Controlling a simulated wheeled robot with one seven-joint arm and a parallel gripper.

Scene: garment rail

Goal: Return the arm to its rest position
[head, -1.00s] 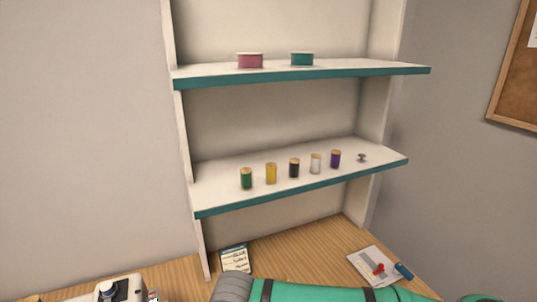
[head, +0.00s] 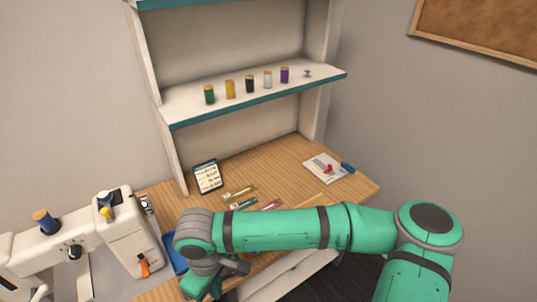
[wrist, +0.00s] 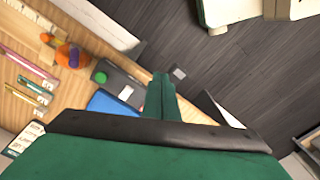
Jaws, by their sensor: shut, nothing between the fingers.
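My green arm (head: 285,229) reaches leftward across the front of the wooden desk (head: 268,172) in the head view, with a grey wrist joint at its left end. In the head view the gripper lies at the bottom, beyond that joint, and its fingertips cannot be made out. In the wrist view my gripper (wrist: 161,92) points away from the camera, its green fingers together with nothing between them. The desk's front edge and the dark floor (wrist: 225,75) show beyond the fingers.
A white sewing machine (head: 125,230) stands left of my wrist. A shelf (head: 180,112) with several thread spools is behind. A blue item (wrist: 110,104), a dark grey box (wrist: 125,91) and an orange pincushion (wrist: 64,56) lie near the gripper. Floor on the right is open.

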